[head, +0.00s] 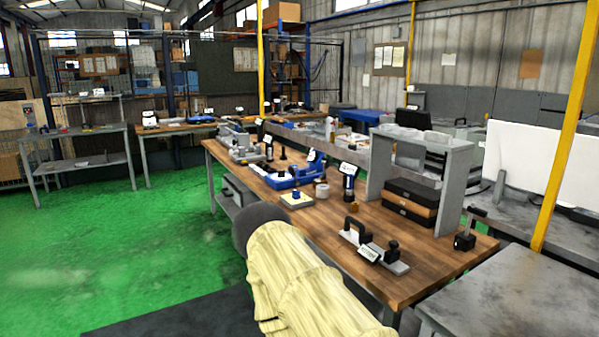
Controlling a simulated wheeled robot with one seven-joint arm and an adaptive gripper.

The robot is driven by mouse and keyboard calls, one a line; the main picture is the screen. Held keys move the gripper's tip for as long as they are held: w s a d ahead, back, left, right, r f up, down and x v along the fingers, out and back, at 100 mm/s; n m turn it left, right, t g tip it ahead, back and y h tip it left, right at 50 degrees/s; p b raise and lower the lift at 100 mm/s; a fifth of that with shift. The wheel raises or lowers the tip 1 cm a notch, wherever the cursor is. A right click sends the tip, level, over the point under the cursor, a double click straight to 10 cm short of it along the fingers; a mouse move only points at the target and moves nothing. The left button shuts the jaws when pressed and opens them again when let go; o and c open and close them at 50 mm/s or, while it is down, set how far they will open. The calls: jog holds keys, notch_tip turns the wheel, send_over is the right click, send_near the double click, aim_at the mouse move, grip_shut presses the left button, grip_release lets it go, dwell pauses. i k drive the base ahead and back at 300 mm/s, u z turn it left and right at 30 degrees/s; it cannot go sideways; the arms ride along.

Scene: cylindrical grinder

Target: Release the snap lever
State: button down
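I cannot tell for sure which part is the snap lever. A small black device with an upright lever (468,232) stands at the right end of the wooden bench. A grey base plate with a black handle and a black knob (372,248) lies near the bench's front edge, with a white label on it. My arm, in a cream sleeve with a dark rounded end, reaches in from the bottom middle, in front of the bench. My gripper does not show.
The wooden workbench (338,222) also carries a blue machine (296,178), a small pale block (296,200), and a grey shelf stand (456,182) with black cases. A grey metal table (520,297) is at lower right. Green floor (110,240) is open at left.

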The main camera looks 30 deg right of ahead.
aim_at(291, 170)
jog(key=z, duration=0.35)
jog(key=i, duration=1.15)
jog(key=z, duration=0.35)
